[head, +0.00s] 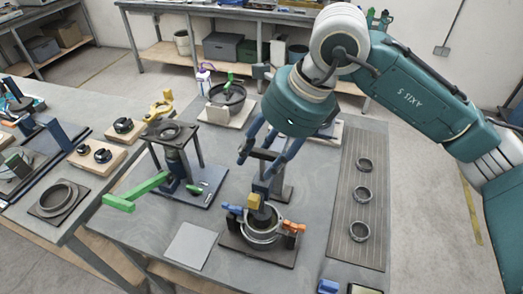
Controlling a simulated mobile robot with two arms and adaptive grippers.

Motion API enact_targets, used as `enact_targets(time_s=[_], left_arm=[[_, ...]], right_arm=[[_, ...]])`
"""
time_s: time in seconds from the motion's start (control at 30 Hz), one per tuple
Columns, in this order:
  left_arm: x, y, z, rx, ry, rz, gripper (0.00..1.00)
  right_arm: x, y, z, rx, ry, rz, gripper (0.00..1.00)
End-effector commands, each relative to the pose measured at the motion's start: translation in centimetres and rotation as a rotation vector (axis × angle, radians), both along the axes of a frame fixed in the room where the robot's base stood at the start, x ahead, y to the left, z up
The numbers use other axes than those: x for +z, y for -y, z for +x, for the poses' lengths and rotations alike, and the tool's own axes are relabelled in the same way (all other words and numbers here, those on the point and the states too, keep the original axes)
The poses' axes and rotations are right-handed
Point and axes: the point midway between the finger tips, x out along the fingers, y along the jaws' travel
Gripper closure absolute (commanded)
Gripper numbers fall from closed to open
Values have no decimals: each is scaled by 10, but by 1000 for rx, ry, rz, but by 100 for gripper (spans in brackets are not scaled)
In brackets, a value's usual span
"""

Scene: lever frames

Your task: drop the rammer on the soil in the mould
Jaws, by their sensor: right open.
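The mould (262,238) is a metal ring on a dark base plate in the front middle of the table, with blue and orange clamps at its sides. The rammer (263,207) appears as a dark upright piece with a yellow block beside it, standing over the mould's opening. Its lower end and the soil are hidden or too small to tell. My right gripper (258,164) comes down from the upper right with blue fingers, open, above and just behind the rammer's top. I cannot tell whether a finger touches it. My left gripper is not in view.
A stand with a green lever (138,190) is left of the mould. A dark pan (228,97) stands behind. Several rings lie on a grey mat (345,225) at right. A pale square plate (191,246) lies at front left. A second bench is at far left.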

Motion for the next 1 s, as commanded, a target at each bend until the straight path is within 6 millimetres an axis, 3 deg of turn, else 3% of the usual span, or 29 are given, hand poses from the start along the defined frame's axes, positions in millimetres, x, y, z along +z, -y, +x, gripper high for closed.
enact_targets(time_s=[0.2, 0.4, 0.43, 0.67, 1.0], left_arm=[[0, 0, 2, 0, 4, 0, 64], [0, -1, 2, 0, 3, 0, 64], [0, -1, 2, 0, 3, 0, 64], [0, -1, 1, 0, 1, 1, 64], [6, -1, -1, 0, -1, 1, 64]], right_arm=[[0, 0, 0, 0, 1, 0, 58], [0, 0, 0, 0, 1, 0, 98], [0, 0, 0, 0, 1, 0, 100], [7, 0, 1, -1, 3, 0, 100], [73, 0, 2, -2, 7, 2, 100]])
